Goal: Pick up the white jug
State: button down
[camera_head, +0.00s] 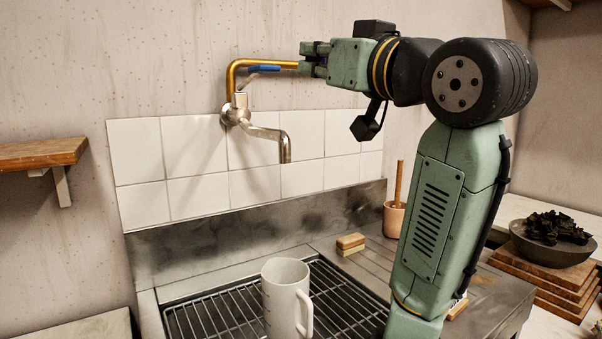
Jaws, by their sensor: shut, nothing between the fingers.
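The white jug (285,297) stands upright on a metal rack (232,314) over the sink. Its open top faces up and its handle is on the right side. The bottom of the jug is cut off by the lower picture edge. My gripper (303,57) is shut and empty. It is high above the jug, close to the brass pipe by the wall, and points left. I cannot tell whether it touches the pipe.
A wall tap (265,132) with a spout hangs above and behind the jug. A sponge (350,241) and a clay pot (394,218) with a wooden handle stand on the counter to the right. A dark bowl (548,252) sits on stacked boards. A wooden shelf (40,152) is at left.

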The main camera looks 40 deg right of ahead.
aim_at(288, 307)
jog(key=k+j, duration=0.1)
jog(key=k, duration=0.9)
